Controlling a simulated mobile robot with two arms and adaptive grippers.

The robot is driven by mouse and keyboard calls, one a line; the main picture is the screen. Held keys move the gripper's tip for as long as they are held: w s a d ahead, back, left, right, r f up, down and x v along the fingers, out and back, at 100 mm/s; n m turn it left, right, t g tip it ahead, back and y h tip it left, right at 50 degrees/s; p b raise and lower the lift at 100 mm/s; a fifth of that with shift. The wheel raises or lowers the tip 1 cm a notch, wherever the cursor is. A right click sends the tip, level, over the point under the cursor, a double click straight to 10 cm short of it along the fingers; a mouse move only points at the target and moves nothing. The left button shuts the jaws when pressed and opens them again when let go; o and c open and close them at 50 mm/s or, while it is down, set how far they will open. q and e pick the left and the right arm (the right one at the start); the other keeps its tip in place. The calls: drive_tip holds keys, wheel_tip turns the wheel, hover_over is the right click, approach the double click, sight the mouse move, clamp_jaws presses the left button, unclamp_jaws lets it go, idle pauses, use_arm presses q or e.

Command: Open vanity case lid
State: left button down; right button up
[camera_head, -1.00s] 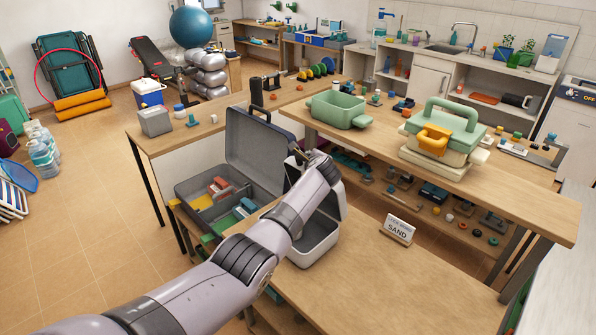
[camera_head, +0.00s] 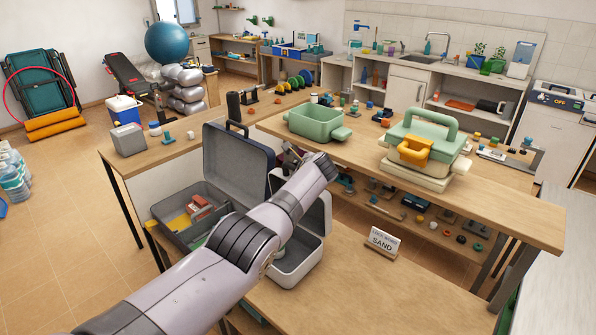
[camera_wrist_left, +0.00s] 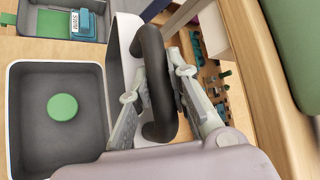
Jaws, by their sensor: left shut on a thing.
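The vanity case (camera_head: 297,270) is the pale case with a grey lining on the near bench, partly behind my left arm. Its lid (camera_head: 321,220) stands raised at the back right side. In the left wrist view the open case body (camera_wrist_left: 35,130) holds a round green thing (camera_wrist_left: 62,107). The upright lid (camera_wrist_left: 117,60) carries a thick black handle (camera_wrist_left: 155,60). My left gripper (camera_wrist_left: 158,95) has its fingers on both sides of this handle and is shut on it. In the head view the left gripper (camera_head: 289,160) is largely hidden behind its wrist. My right gripper is out of view.
A larger grey toolbox (camera_head: 165,220) with a raised lid stands left of the case. A "SAND" sign (camera_head: 382,242) stands to the right. A raised shelf (camera_head: 470,195) behind holds a green tub (camera_head: 316,123) and a green-lidded box (camera_head: 420,150). The bench front right is clear.

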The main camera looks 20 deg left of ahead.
use_arm(q)
drive_tip(key=c, duration=1.5)
unclamp_jaws()
drive_tip(key=shift+d, duration=0.1)
drive_tip(key=shift+s+d+r, duration=0.3)
drive_tip(key=shift+s+d, duration=0.05)
drive_tip(key=v, duration=1.1)
drive_tip(key=shift+a, duration=0.1)
drive_tip(key=shift+f, duration=0.15)
